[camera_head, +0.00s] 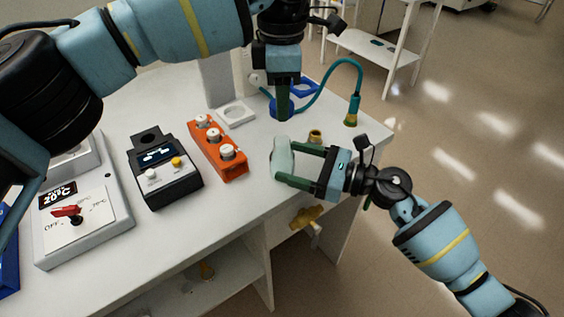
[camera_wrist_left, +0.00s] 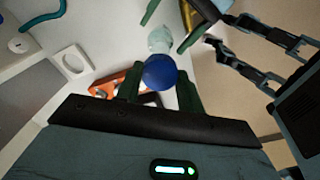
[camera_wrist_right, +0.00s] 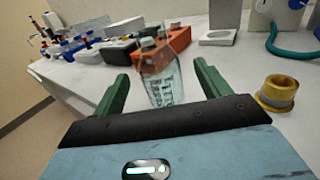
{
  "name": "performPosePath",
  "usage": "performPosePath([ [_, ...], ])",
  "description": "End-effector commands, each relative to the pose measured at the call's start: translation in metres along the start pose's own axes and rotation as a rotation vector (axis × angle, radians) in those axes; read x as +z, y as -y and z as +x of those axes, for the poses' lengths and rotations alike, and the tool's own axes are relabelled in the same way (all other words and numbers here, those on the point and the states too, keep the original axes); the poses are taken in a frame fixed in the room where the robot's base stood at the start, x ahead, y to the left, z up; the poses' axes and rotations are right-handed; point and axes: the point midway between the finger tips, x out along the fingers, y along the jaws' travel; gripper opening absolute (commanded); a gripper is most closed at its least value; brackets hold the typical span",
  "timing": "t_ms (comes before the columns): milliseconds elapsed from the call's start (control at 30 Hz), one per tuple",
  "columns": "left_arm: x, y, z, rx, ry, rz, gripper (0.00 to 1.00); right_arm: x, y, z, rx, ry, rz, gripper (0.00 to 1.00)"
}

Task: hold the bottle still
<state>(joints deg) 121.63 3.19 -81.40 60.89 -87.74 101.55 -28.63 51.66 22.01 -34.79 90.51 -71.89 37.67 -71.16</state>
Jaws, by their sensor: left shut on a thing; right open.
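The clear glass bottle (camera_head: 283,158) stands near the bench's front edge. In the right wrist view it (camera_wrist_right: 163,80) is upright with marks on its side and no cap visible. My right gripper (camera_head: 285,165) is open, with one finger on each side of the bottle; gaps show on both sides in the right wrist view. My left gripper (camera_head: 283,104) is shut on a blue cap (camera_wrist_left: 160,72), above the bench and behind the bottle in the head view. The bottle (camera_wrist_left: 160,40) shows beyond the cap in the left wrist view, apart from it.
An orange block (camera_head: 217,150) with white knobs and a black device (camera_head: 163,168) stand left of the bottle. A brass ring (camera_wrist_right: 278,91) lies close to my right gripper. A teal hose (camera_head: 350,70) stands behind. A yellow handle (camera_head: 306,217) is below the bench edge.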

Motion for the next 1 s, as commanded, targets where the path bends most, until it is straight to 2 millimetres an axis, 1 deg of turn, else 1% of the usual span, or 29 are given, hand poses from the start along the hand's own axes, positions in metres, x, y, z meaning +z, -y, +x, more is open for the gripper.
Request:
performPosePath([
  [33,0.000,0.000,0.000,0.000,0.000,0.000,0.17,0.001,0.000,0.008,0.001,0.001,-0.001,0.76],
  [100,0.000,0.000,0.000,0.000,0.000,0.000,0.17,0.001,0.000,0.017,0.001,0.001,0.001,0.76],
  [233,0.000,0.000,0.000,0.000,0.000,0.000,0.17,0.000,0.000,0.028,0.001,0.001,0.000,0.76],
  [400,0.000,0.000,0.000,0.000,0.000,0.000,0.17,0.000,0.000,0.034,0.000,-0.001,0.000,0.76],
  [667,0.000,0.000,0.000,0.000,0.000,0.000,0.17,0.000,0.000,0.035,0.000,-0.001,0.000,0.76],
  [767,0.000,0.000,0.000,0.000,0.000,0.000,0.17,0.000,0.000,0.034,0.000,-0.001,0.000,0.64],
  [1000,0.000,0.000,0.000,0.000,0.000,0.000,0.17,0.000,0.000,0.034,0.000,-0.001,0.000,0.32],
])
